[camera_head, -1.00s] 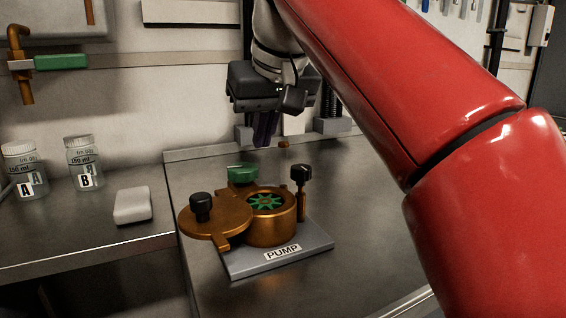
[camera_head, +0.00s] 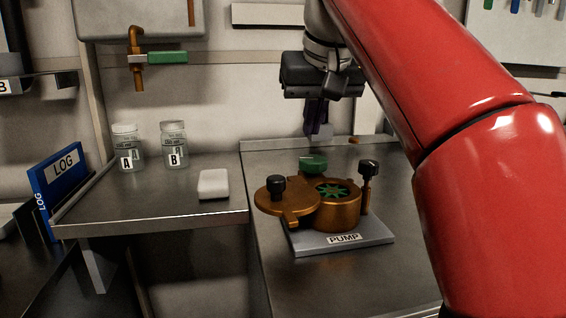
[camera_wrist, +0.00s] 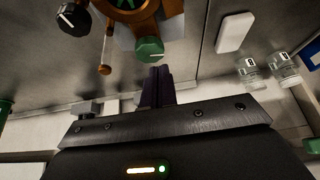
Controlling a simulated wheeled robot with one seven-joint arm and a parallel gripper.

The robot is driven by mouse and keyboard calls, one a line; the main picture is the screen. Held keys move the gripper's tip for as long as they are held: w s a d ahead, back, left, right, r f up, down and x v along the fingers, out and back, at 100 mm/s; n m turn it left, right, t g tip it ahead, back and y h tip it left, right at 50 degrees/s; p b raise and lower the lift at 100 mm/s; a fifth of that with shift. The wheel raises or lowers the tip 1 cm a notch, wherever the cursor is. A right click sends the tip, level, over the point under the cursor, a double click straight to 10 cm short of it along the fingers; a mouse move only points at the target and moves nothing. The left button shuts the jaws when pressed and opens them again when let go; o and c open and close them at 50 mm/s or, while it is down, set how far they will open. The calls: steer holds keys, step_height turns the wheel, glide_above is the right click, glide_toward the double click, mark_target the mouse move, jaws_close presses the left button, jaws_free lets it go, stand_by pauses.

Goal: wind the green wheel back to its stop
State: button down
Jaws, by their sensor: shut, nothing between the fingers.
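The green wheel (camera_head: 313,163) is a small faceted knob at the back of the brown pump (camera_head: 338,213). In the wrist view the green wheel (camera_wrist: 150,48) shows a white line on its face. My gripper (camera_head: 317,131) is above and behind the wheel, its dark fingers pointing down, shut and empty. In the wrist view the fingertips (camera_wrist: 160,70) appear close to the wheel's edge; I cannot tell whether they touch it. A green star-shaped rotor (camera_head: 335,191) sits inside the pump's open round housing.
A round brown lid with a black knob (camera_head: 276,187) is swung out left of the housing. Jars A (camera_head: 127,148) and B (camera_head: 174,146) and a white block (camera_head: 213,184) stand left. Bare bench lies in front of the pump.

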mark_target(325, 158)
step_height(325, 158, down, 7)
steer(key=b, duration=0.3)
steer(key=shift+b, duration=0.4)
steer(key=shift+w+d+r, duration=0.1)
steer(key=shift+w, duration=0.1)
steer(key=shift+d+p, duration=0.25)
steer(key=shift+p, duration=0.1)
stand_by(0.3)
steer(key=shift+d+p, duration=0.55)
steer(key=shift+d, duration=0.2)
steer(key=shift+w+d+p, duration=0.35)
steer(key=shift+d+p, duration=0.2)
steer(key=shift+p, duration=0.1)
